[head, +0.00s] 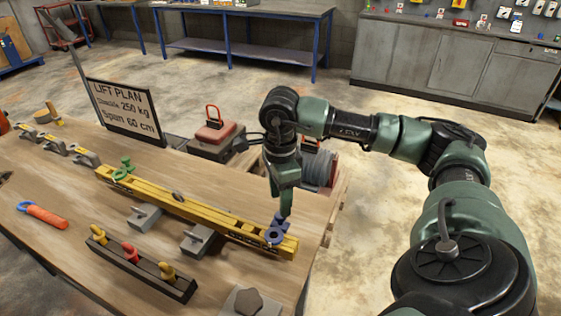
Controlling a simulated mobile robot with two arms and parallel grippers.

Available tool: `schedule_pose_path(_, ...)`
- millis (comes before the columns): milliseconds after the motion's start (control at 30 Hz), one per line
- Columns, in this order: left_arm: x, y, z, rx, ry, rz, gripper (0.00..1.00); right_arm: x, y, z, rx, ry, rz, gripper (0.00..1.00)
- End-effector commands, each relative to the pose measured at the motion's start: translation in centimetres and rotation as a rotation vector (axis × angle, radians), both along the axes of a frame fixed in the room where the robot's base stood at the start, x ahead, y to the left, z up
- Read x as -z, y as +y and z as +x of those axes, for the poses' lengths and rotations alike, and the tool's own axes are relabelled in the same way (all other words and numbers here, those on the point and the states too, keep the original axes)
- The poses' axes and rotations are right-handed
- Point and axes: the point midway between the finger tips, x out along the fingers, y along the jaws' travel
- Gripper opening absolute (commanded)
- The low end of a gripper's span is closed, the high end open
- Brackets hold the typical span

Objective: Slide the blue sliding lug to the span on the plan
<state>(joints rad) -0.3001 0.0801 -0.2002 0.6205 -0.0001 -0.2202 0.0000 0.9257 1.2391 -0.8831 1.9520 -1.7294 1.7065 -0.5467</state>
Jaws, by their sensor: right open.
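The blue sliding lug (275,236) sits near the right end of the yellow beam (190,206), which lies along the wooden bench. My right gripper (285,212) points down right at the lug's top. It is open; its fingers look small, and I cannot tell if they touch the lug. The plan board (126,112) stands at the bench's back and reads "LIFT PLAN, Shackle 250 kg, Span 60 cm". A green lug (123,170) sits near the beam's left end. The scale marks on the beam are too small to read. My left gripper is not in view.
A dark rack with red and yellow shackles (142,266) lies in front of the beam. Grey blocks (198,240) stand beside the beam. An orange-handled tool (43,214) lies at left. A red weight (215,131) and a cable drum (318,168) stand behind.

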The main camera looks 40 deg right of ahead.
Motion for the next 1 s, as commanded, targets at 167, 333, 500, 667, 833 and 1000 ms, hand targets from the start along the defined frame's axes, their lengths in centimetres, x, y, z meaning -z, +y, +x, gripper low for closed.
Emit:
schedule_pose_path(167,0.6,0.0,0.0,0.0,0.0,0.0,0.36,-2.3,0.0,0.0,0.0,-0.002,-0.001,0.48)
schedule_pose_path(333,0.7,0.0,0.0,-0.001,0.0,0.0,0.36,-3.0,0.0,-0.1,0.0,0.002,0.0,0.48)
schedule_pose_path(500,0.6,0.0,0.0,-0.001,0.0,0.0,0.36,-3.0,0.0,-0.1,0.0,0.002,0.0,0.48)
schedule_pose_path(667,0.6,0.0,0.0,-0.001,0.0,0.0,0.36,-3.0,0.0,-0.1,0.0,0.002,0.0,0.48)
schedule_pose_path(833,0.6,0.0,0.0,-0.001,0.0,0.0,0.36,-3.0,0.0,-0.1,0.0,0.001,-0.001,0.48)
schedule_pose_path(1000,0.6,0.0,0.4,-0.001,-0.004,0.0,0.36,-3.0,0.0,-0.1,0.001,0.001,-0.001,0.48)
